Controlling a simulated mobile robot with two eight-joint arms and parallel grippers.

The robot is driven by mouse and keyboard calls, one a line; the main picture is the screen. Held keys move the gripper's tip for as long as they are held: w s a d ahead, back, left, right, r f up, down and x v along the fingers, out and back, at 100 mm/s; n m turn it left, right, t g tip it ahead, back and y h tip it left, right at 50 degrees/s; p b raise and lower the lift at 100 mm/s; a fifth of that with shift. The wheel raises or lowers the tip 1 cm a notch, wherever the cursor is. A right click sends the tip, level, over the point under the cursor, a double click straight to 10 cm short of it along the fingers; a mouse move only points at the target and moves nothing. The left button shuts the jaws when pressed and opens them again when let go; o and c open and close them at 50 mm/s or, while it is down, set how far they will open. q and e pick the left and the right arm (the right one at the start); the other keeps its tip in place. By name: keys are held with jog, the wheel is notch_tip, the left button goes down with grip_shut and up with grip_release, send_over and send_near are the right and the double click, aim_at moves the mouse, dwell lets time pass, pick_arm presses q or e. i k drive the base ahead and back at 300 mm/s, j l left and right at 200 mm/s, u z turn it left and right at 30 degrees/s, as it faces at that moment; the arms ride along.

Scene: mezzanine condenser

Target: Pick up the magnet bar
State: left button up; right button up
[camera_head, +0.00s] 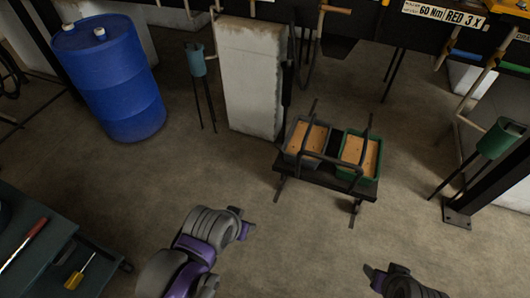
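I cannot make out a magnet bar for certain in this view. A long red-handled tool (24,244) lies on the dark bench top at the lower left; I cannot tell whether it is the bar. A yellow-handled screwdriver (80,272) lies to its right. My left gripper (243,220) is over the floor at the lower middle, well to the right of the bench, and its fingertips look apart with nothing between them. My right gripper (385,269) is at the lower right edge, also apparently open and empty, partly cut off.
A dark bench (50,245) fills the lower left corner. A blue drum (112,80) stands behind it. A low cart (325,181) carries a grey and a green bin, ahead of my grippers. A concrete pillar (248,80) stands at the back. The floor between is clear.

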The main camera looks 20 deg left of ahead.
aim_at(32, 233)
jog(key=u, duration=3.55)
jog(key=i+l+u, duration=0.15)
jog(key=u, duration=0.15)
jog(key=i+l+u, duration=0.1)
jog(key=l+u, duration=0.2)
jog(key=i+l+u, duration=0.1)
jog(key=l+u, duration=0.2)
jog(key=i+l+u, duration=0.15)
jog(key=l, duration=0.4)
jog(key=l+u, duration=0.1)
jog(key=l, duration=1)
jog(key=i+l, duration=0.15)
jog(key=l, duration=0.35)
